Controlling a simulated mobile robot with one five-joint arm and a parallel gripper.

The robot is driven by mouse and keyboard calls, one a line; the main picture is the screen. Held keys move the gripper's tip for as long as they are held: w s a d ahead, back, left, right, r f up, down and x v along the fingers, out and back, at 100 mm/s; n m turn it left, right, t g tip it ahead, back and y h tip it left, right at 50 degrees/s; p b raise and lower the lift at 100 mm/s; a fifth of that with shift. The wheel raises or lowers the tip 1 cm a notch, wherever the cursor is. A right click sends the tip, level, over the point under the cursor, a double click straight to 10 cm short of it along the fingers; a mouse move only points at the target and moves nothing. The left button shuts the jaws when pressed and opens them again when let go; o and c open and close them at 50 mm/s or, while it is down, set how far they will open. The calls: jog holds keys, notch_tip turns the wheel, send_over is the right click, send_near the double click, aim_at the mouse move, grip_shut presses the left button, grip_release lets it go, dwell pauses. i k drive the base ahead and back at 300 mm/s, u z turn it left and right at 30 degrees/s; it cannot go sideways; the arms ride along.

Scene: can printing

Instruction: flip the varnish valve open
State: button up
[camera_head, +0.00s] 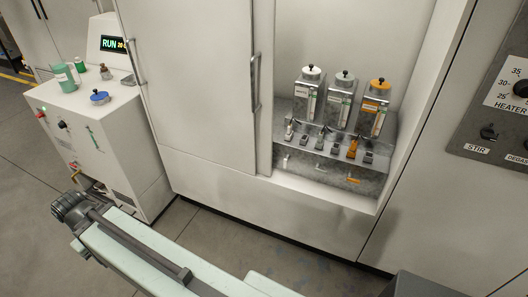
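In the open bay at the right of centre, three grey metal canisters stand side by side: one with a white lid (312,73), one with a pale grey lid (344,78) and one with an orange lid (380,86). A row of small valve levers runs along the ledge below them. One lever is orange (352,147); a grey lever (321,142) is among the others. The label text is too small to read, so I cannot tell which valve is the varnish one. My pale green arm crosses the lower left, away from the levers. No gripper fingers show.
A tall cabinet door with a handle (257,80) borders the bay on its left. A control panel (494,115) with knobs is at the right. A white machine (100,130) at the left carries a green cup (64,78) and small bottles. Grey floor lies in front.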

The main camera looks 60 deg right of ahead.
aim_at(349, 179)
jog(key=z, duration=2.35)
jog(key=k, duration=0.45)
jog(key=z, duration=0.55)
jog(key=i, duration=1)
jog(key=u, duration=2.9)
jog(key=k, duration=0.1)
jog(key=z, duration=0.55)
